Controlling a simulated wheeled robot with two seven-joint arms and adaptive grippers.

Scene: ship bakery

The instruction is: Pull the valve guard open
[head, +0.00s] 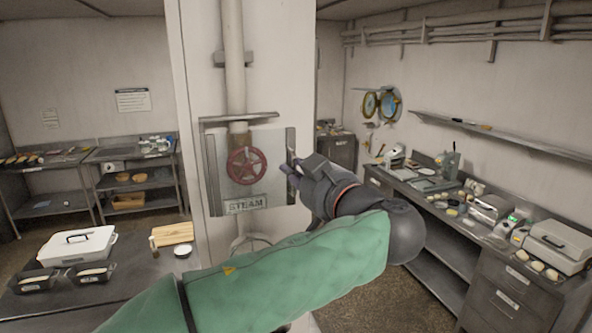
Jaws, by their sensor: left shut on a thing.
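The valve guard (272,145) is a clear panel in a grey frame on the white column, with a dark vertical edge on its right side. Behind it shows a red valve wheel (246,165) on a vertical pipe. A label reading STEAM (245,204) sits at the guard's lower part. My left gripper (291,170) is at the guard's right edge, shut on what looks like its handle, which the fingers mostly hide. The guard appears to lie flat over the wheel. My right gripper is not in view.
A dark table (130,290) with a white lidded box (77,246), loaf tins and a cutting board (172,234) stands at lower left. A long counter (470,215) with bakery items runs along the right wall. Open floor lies between column and counter.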

